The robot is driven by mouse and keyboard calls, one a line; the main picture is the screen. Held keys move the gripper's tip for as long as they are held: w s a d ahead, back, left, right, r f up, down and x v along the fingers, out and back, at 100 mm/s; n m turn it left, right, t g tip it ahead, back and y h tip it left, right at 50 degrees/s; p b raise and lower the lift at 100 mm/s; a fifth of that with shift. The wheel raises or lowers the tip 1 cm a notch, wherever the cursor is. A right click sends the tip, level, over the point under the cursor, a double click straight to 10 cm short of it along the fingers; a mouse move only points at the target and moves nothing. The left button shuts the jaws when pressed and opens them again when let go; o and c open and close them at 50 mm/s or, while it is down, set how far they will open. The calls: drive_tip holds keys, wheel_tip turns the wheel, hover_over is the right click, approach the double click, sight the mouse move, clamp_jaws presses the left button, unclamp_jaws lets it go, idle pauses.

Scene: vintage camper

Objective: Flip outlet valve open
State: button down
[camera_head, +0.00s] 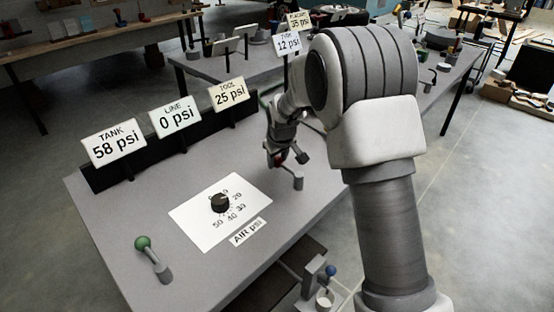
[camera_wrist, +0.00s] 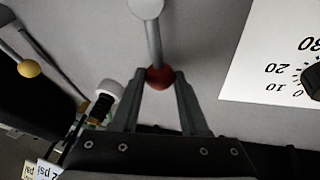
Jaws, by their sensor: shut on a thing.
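A valve lever with a red ball end (camera_wrist: 160,77) sits between the fingertips of my gripper (camera_wrist: 160,80) in the wrist view. The fingers are shut on the ball. Its grey rod runs up the picture to a pale round pivot (camera_wrist: 146,6). In the head view my gripper (camera_head: 287,158) is low over the right part of the grey bench, beside the lever's short grey post (camera_head: 298,181). The red ball is mostly hidden there by the fingers. No label naming this valve shows.
A green-ball lever (camera_head: 143,243) stands at the bench's front left. A black dial knob (camera_head: 220,203) sits on a white scale. Signs read TANK 58 psi (camera_head: 113,145), LINE 0 psi (camera_head: 174,117) and 25 psi (camera_head: 229,94). A yellow ball (camera_wrist: 28,68) shows in the wrist view.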

drive_tip(key=d+m, duration=0.1)
drive_tip(key=w+d+m+h, duration=0.1)
drive_tip(key=m, duration=0.1)
drive_tip(key=shift+w+m+h, duration=0.25)
drive_tip(key=shift+m+h, duration=0.05)
drive_tip(key=d+m, duration=0.1)
drive_tip(key=w+d+m+h+p, duration=0.1)
drive_tip(key=m, duration=0.1)
drive_tip(key=shift+d+m+g, duration=0.2)
drive_tip(key=shift+m+g, duration=0.1)
drive_tip(key=d+m+h, duration=0.1)
drive_tip(key=m, duration=0.1)
drive_tip(key=d+m+g+p, duration=0.1)
drive_tip(key=d+m, duration=0.1)
drive_tip(key=shift+s+h, duration=0.1)
drive_tip(key=shift+h, duration=0.3)
drive_tip(key=shift+s+d+m+g+h+p, duration=0.2)
drive_tip(key=shift+d+m+g, duration=0.15)
drive_tip(key=shift+d+m, duration=0.35)
drive_tip(key=shift+s+d+m+g+h+p, duration=0.2)
drive_tip(key=shift+d+m+g, duration=0.15)
drive_tip(key=shift+m, duration=0.65)
drive_tip(key=shift+c, duration=2.2)
unclamp_jaws()
drive_tip(key=p+v, duration=0.2)
drive_tip(key=v, duration=1.5)
drive_tip(key=shift+r, duration=0.2)
